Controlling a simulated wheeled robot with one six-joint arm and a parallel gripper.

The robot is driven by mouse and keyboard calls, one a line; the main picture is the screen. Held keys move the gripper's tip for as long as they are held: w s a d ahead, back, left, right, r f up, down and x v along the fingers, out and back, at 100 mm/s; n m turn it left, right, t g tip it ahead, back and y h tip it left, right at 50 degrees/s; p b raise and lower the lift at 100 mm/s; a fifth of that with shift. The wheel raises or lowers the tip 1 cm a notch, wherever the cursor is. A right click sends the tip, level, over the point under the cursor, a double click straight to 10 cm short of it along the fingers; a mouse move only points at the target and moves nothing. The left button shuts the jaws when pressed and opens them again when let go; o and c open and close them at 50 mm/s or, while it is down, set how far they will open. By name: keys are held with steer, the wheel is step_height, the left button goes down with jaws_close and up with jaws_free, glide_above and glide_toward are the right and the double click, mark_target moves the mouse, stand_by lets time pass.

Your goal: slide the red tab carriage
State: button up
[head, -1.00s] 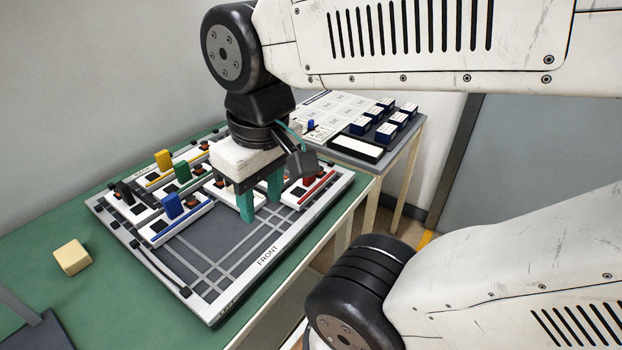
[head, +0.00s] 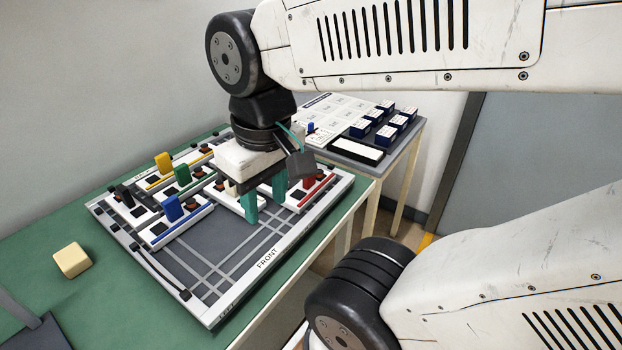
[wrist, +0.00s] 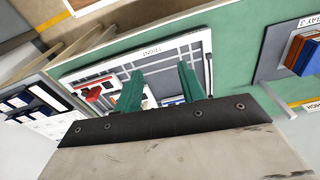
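The red tab carriage (head: 309,182) sits in the right part of the grey board (head: 205,250), its upright red tab beside a red stripe. It also shows in the wrist view (wrist: 92,93), left of the fingers. My gripper (head: 265,206) points down over the board, just left of the red carriage and apart from it. Its two teal fingers are spread, with no object visible held between them; they also show in the wrist view (wrist: 160,70). My gripper's body hides part of the carriages behind it.
Carriages with blue (head: 172,208), green (head: 182,174), yellow (head: 164,162) and black (head: 124,195) tabs stand on the left and back of the board. The board's front lanes are clear. A cream block (head: 72,260) lies on the green table. Dark blue boxes (head: 385,135) stand on a side table.

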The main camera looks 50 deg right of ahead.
steer(key=w+d+f+m+g, duration=0.1)
steer(key=w+d+f+m, duration=0.25)
steer(key=d, duration=0.25)
steer(key=w+d+f+m+g, duration=0.1)
steer(key=w+d+f+m, duration=0.2)
steer(key=d, duration=0.4)
steer(key=m, duration=1)
glide_above(309, 180)
steer(key=d, duration=0.1)
steer(key=shift+t, duration=0.4)
steer(key=f, duration=0.3)
steer(key=w+f, duration=0.1)
steer(key=f, duration=0.1)
steer(key=shift+d+f, duration=0.15)
steer(key=shift+f, duration=0.15)
steer(key=shift+d+f+m, duration=0.1)
steer(key=shift+f+m, duration=0.1)
steer(key=shift+m, duration=0.05)
step_height(309, 180, down, 7)
steer(key=shift+f, duration=0.15)
jaws_close()
